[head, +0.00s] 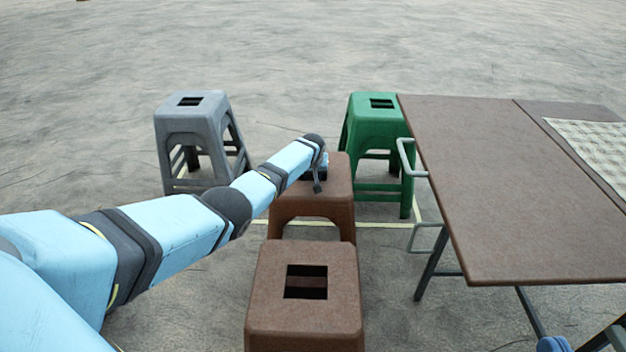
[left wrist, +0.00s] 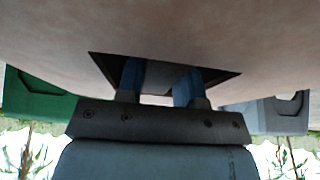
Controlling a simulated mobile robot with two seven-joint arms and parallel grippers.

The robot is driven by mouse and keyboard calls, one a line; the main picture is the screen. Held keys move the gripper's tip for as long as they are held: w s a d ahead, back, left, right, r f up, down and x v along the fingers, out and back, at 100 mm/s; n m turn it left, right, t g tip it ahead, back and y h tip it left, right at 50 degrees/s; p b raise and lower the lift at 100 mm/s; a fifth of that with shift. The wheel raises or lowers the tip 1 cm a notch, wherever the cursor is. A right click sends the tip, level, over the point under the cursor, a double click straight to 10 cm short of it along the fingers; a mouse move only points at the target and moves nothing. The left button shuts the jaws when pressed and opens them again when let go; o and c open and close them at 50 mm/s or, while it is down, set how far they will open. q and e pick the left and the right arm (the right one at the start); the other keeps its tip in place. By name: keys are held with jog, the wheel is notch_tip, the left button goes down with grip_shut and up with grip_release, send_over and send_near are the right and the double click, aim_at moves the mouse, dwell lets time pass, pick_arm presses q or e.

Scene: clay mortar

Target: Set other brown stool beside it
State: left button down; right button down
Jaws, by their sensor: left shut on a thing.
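Two brown stools stand one behind the other in the head view. The nearer brown stool (head: 335,318) is upright, with a square hole in its seat. My left gripper (head: 319,176) is at the seat of the farther brown stool (head: 338,194), which is upright behind it; its lower part is partly hidden by the nearer stool. In the left wrist view, the fingers of my left gripper (left wrist: 160,82) reach into the hole of the brown seat (left wrist: 150,35) and are shut on it. I cannot tell whether this stool touches the floor. My right gripper is not seen.
A grey stool (head: 185,122) stands at the back left and a green stool (head: 375,133) at the back right. A brown folding table (head: 500,190) with a patterned cloth (head: 598,150) stands at the right. Floor left of the brown stools is largely hidden by my arm.

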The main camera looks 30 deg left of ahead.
pick_arm(q)
jog(key=shift+w+f, duration=0.1)
jog(key=shift+f, duration=0.05)
jog(key=c, duration=0.8)
grip_release()
jog(key=shift+f, duration=0.1)
pick_arm(e)
jog(key=shift+d+r+n+y, duration=0.15)
jog(key=shift+r+n+y, duration=0.1)
jog(key=shift+n+y, duration=0.05)
